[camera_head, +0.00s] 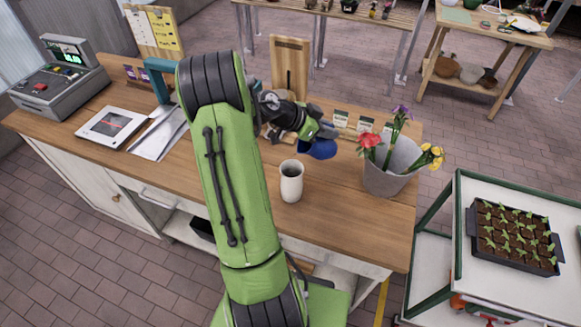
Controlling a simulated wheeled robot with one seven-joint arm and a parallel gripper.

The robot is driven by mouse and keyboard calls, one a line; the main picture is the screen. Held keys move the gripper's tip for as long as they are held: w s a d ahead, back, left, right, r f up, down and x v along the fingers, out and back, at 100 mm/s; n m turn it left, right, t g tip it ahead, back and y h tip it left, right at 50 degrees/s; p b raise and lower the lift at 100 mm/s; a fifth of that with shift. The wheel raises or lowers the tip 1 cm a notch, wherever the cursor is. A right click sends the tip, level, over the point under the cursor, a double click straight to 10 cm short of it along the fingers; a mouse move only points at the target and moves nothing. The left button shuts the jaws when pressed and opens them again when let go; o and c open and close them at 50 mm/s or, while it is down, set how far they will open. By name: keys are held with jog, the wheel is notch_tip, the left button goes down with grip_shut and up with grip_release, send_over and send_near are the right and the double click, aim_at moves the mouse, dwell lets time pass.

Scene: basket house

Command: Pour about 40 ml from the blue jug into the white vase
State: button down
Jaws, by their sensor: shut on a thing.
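The white vase (291,182) stands upright on the wooden counter, right of my green arm. The blue jug (319,149) is partly hidden behind my gripper (312,134). My gripper is shut on the jug and holds it behind and slightly right of the vase in the picture. The jug looks tilted, but its spout and handle are hard to make out. I cannot tell whether any liquid is flowing. The vase's open mouth faces up; its contents are not clear.
A grey bucket (386,176) with red, purple and yellow flowers stands right of the vase. A wooden board (289,62) stands behind my gripper. A cash register (60,85) and a tablet (110,126) are at the left. Bare counter (340,228) lies in front of the vase.

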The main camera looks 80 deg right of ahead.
jog(key=shift+s+d+t+y+p, duration=0.1)
jog(key=shift+s+t+y+p, duration=0.3)
jog(key=shift+s+t, duration=0.2)
jog(key=shift+s, duration=0.15)
jog(key=shift+s+d+r+t+y+p, duration=0.1)
jog(key=shift+d+r+t+y+p, duration=0.1)
jog(key=shift+t+y+p, duration=0.35)
jog(key=shift+s+d+f+t+y+b, duration=0.25)
jog(key=shift+s+f+t+b, duration=0.15)
jog(key=shift+f+t, duration=0.25)
jog(key=shift+w+a, duration=0.1)
jog(key=shift+w, duration=0.05)
